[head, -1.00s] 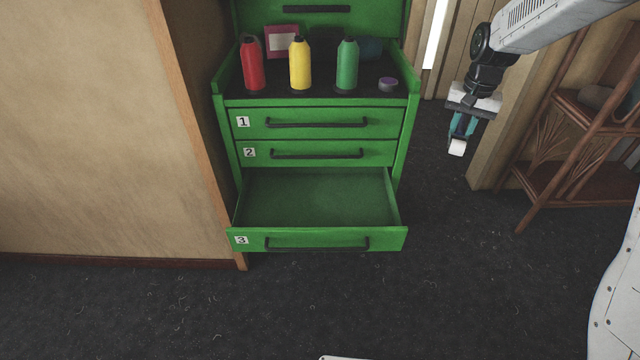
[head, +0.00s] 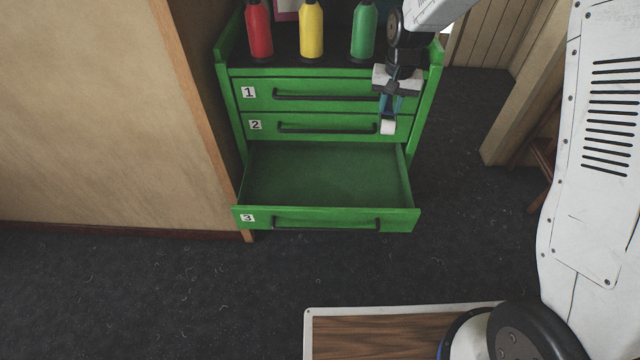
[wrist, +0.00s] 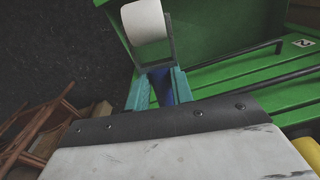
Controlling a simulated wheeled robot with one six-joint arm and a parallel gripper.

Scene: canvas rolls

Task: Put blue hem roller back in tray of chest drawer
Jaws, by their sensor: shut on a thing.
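The hem roller has a blue handle (wrist: 160,86) and a white roller head (wrist: 144,20). My gripper (head: 391,104) is shut on the handle, and the white head hangs below the fingers in the head view (head: 388,127). The green chest (head: 432,90) has its bottom drawer (head: 325,218), marked 3, pulled open. The drawer's green inside (head: 325,175) looks empty. The roller shows in front of the right part of drawer 2 (head: 325,128) in the head view, toward the open drawer's back right. My fingers hide part of the handle.
Drawers 1 (head: 325,95) and 2 are shut, with dark bar handles. Red (head: 259,32), yellow (head: 312,30) and green (head: 363,32) bottles stand on the chest top. A tan panel (head: 110,110) stands close on the left. Dark floor lies clear in front.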

